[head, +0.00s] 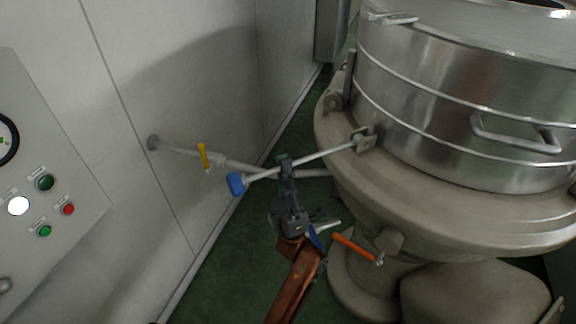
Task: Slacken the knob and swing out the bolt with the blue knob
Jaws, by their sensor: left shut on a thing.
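The bolt (322,156) is a pale metal rod running from a bracket (364,139) on the machine's rim, outward to the left and slightly down. The blue knob (236,184) sits at its outer left end, clear of the rim and in front of the wall. My left gripper (285,165) is shut on the bolt's rod, about midway between knob and bracket. Its fingers hide a short stretch of the rod. Whether the knob is loose on its thread cannot be told. My right gripper is not in view.
A pipe (180,151) with a yellow valve handle (203,156) runs from the wall behind the knob. An orange lever (354,247) sticks out below the rim, right of my arm. The steel drum (440,125) fills the right; a button panel (70,170) stands left.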

